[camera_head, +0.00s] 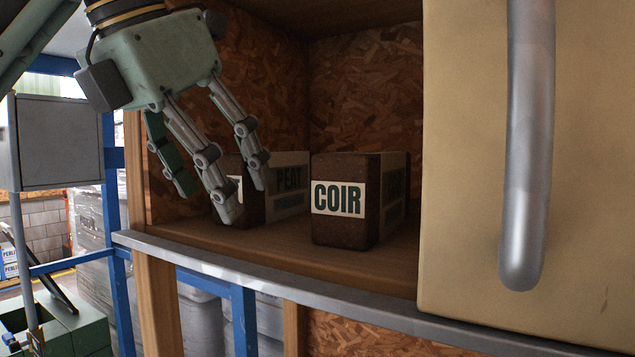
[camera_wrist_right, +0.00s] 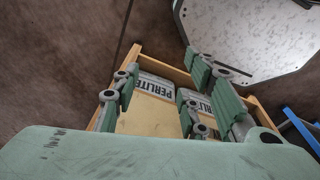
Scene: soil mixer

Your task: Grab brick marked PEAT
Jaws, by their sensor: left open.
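The brick marked PEAT (camera_head: 288,180) stands on the shelf of the wooden cabinet, dark brown with a white label that wraps around its side. Its front face is largely hidden behind my left gripper (camera_head: 228,197), which is open and points down in front of it. I cannot tell whether the fingertips touch the brick. My right gripper (camera_wrist_right: 160,98) shows in the right wrist view, its fingers spread with nothing between them.
A brown brick marked COIR (camera_head: 340,225) stands just right of PEAT. A cabinet door (camera_head: 465,180) with a long metal handle (camera_head: 527,150) fills the right side. A metal edge (camera_head: 250,278) runs along the shelf front. A wooden crate (camera_wrist_right: 259,112) with PERLITE bags (camera_wrist_right: 152,88) lies below my right gripper.

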